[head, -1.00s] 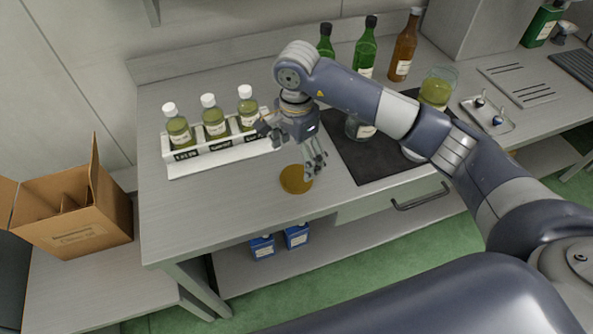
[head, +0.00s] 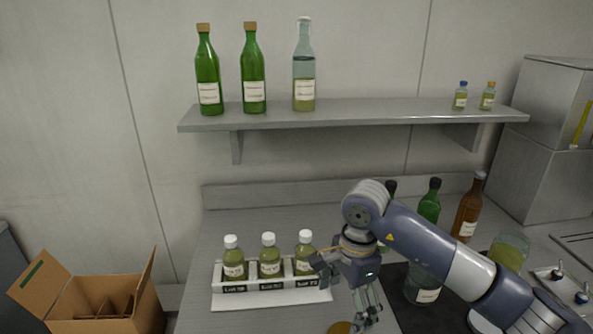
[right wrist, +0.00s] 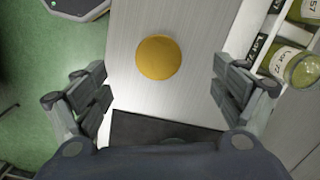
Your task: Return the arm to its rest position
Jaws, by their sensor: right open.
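My right gripper (head: 367,306) is over the steel counter, just right of the white bottle rack. In the right wrist view its fingers (right wrist: 168,90) are spread wide with nothing between them. A round mustard-coloured disc (right wrist: 158,57) lies on the counter below and ahead of the fingers. In the head view only a part of the disc (head: 341,327) shows at the bottom edge. My left gripper is not in view.
The rack (head: 272,299) holds three small labelled bottles close left of the gripper. A dark mat (head: 425,312), a glass beaker (head: 508,252) and tall bottles (head: 467,208) stand to the right. A wall shelf (head: 350,118) carries several bottles. An open cardboard box (head: 95,325) sits at left.

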